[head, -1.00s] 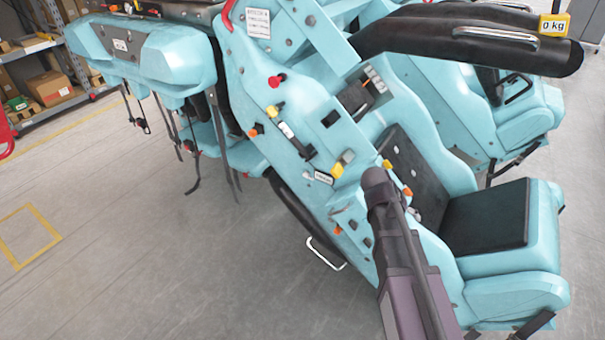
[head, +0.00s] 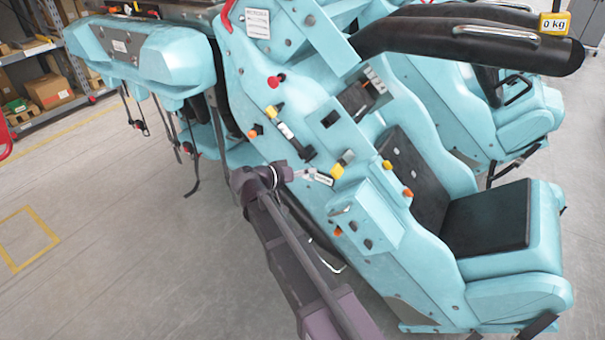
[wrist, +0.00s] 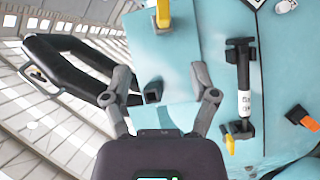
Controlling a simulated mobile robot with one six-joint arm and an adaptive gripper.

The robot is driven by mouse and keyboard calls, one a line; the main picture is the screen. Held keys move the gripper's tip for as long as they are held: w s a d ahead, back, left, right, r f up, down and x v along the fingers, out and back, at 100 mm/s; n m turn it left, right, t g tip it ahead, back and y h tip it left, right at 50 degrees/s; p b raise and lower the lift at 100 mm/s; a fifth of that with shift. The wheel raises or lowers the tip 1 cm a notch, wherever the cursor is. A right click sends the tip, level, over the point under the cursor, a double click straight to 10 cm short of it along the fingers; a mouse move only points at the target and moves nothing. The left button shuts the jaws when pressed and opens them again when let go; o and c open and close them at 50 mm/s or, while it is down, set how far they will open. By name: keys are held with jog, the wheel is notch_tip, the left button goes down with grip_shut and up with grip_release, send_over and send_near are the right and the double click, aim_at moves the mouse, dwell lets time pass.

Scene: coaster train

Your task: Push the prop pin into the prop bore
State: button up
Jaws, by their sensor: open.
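My gripper (wrist: 160,97) is open and empty, with its fingers spread over the turquoise side panel. In the head view my gripper (head: 312,172) is seen from behind, in front of this panel's lower edge. Between the fingertips in the wrist view is a dark square fitting (wrist: 152,92); it also shows in the head view (head: 330,118). To its right in the wrist view lies a black-and-white rod (wrist: 243,85) with a yellow tab (wrist: 229,143). A yellow lever (wrist: 163,12) stands at the top. I cannot tell which parts are the prop pin and prop bore.
The turquoise coaster car (head: 300,90) fills the middle, with a black seat (head: 487,215) and a padded black bar (head: 470,38). An orange knob (wrist: 300,116) sits right of the rod. The floor (head: 100,230) at left is free; shelves (head: 45,75) stand behind.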

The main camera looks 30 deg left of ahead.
aim_at(335, 166)
jog(key=shift+s+a+r, duration=0.2)
jog(key=shift+s+a, duration=0.05)
jog(key=shift+a, duration=0.3)
jog(key=shift+b+x, duration=2.1)
jog(key=shift+x, duration=4.8)
jog(key=shift+a+r, duration=0.1)
jog(key=shift+r, duration=0.05)
grip_shut()
